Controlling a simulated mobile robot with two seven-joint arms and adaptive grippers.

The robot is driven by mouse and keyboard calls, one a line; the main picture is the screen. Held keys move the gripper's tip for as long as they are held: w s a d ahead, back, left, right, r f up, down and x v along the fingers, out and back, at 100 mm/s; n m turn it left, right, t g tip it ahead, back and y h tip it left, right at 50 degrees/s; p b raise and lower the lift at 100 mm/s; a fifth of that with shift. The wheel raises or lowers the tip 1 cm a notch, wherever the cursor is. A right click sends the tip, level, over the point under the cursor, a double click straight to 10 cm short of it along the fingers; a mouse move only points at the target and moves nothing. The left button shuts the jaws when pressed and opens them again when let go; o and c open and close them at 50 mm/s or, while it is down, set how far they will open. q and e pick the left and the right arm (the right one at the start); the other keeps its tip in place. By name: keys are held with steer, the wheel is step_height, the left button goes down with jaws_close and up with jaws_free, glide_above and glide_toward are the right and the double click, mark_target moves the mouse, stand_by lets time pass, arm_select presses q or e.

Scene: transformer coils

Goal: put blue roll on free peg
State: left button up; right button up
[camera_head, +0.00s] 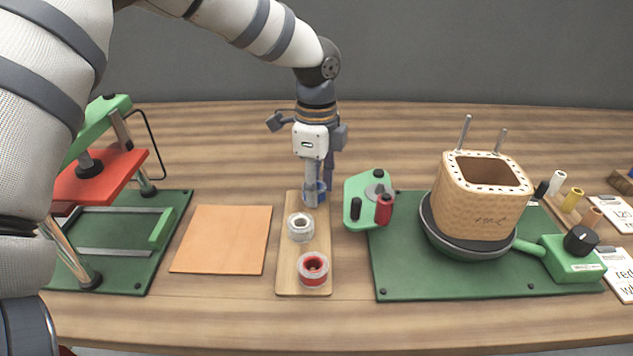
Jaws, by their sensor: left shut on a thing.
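The blue roll (321,190) is at the far end of a narrow wooden board (291,283). My left gripper (313,192) points down at it from above and is shut on it; the gripper partly hides the roll. I cannot tell whether the roll is still touching the board. A white roll (300,227) and a red roll (313,268) stand on the same board nearer to me. To the right, a green holder (366,186) carries a dark red roll (384,209) and a black peg-like post (356,209). My right gripper is out of view.
An orange mat (222,240) lies left of the board. A press with a red plate (100,178) stands farther left. On the right, a woven coil body (480,205) with two upright metal rods (464,132) sits on a turntable over a green mat (440,285).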

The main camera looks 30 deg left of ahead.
arm_select(q)
steer(key=shift+f, duration=0.3)
steer(key=o, duration=1)
steer(key=shift+c, duration=0.2)
steer(key=o, duration=0.4)
steer(key=shift+r, duration=0.1)
steer(key=shift+r+p, duration=0.5)
steer(key=shift+r, duration=1.95)
